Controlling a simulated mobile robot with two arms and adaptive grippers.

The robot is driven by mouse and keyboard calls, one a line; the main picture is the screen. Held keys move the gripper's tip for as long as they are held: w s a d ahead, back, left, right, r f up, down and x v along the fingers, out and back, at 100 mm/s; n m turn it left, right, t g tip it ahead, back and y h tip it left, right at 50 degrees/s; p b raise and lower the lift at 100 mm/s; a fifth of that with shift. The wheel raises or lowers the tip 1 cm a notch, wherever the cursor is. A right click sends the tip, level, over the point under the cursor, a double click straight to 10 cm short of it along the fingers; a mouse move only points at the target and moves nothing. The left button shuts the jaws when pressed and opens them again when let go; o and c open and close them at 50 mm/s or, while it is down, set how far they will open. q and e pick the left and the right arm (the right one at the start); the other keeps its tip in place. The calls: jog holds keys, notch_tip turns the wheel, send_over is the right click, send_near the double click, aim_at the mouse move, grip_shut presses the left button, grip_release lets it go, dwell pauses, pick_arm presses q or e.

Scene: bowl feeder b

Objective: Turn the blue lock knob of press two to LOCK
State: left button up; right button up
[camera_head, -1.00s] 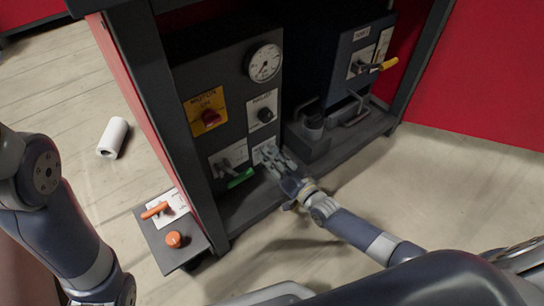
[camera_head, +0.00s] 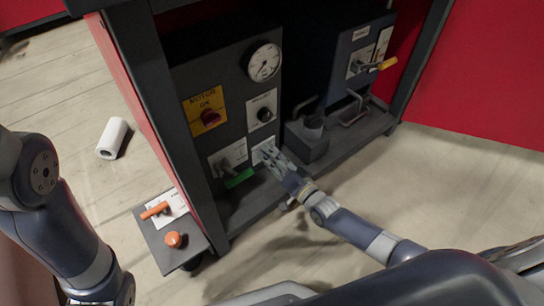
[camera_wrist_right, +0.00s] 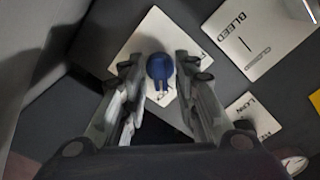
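The blue lock knob (camera_wrist_right: 160,68) shows in the right wrist view on a white label plate (camera_wrist_right: 130,58), whose lettering is partly covered. My right gripper (camera_wrist_right: 160,82) is open, with one finger on each side of the knob and visible gaps between; I cannot tell how far its tips are from the panel. In the head view my right gripper (camera_head: 272,156) is at the lower right of the dark front panel (camera_head: 228,82) and hides the knob. My left arm (camera_head: 58,225) is at the left edge; its gripper is not in view.
A green-handled lever (camera_head: 238,178) is just left of my right gripper. A grey box (camera_head: 306,146) stands close on the right. The floor (camera_head: 450,190) at right is clear.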

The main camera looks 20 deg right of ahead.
jog(key=shift+s, duration=0.1)
jog(key=v, duration=1.1)
jog(key=shift+s+d, duration=0.15)
jog(key=shift+s, duration=0.25)
